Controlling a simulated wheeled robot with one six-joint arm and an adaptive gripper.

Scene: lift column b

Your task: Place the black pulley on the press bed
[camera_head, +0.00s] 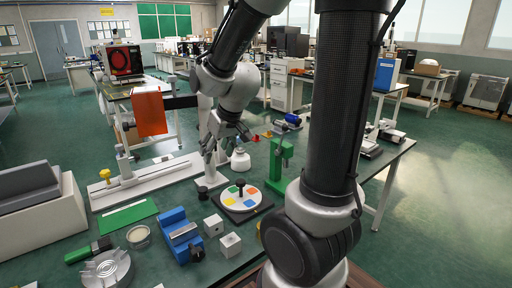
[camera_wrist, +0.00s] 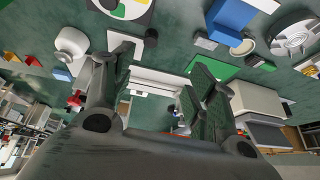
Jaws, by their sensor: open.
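A small black round piece (camera_head: 203,193), which looks like the pulley, sits on the green bench at the front foot of a white plate. It also shows near the top of the wrist view (camera_wrist: 151,37). Another dark piece (camera_head: 196,253) lies by the blue vise; I cannot tell what it is. A green press (camera_head: 281,155) stands right of my gripper, its low bed (camera_head: 275,184) partly visible. My gripper (camera_head: 225,142) is open and empty above the bench, behind the black piece and left of the press. Its spread fingers also show in the wrist view (camera_wrist: 155,70).
A white disc with coloured patches (camera_head: 240,196) and a black knob lies between the black piece and the press. A white bottle (camera_head: 240,160) stands near my fingers. A blue vise (camera_head: 178,233), pale blocks (camera_head: 230,245) and a metal chuck (camera_head: 106,269) are nearer the front.

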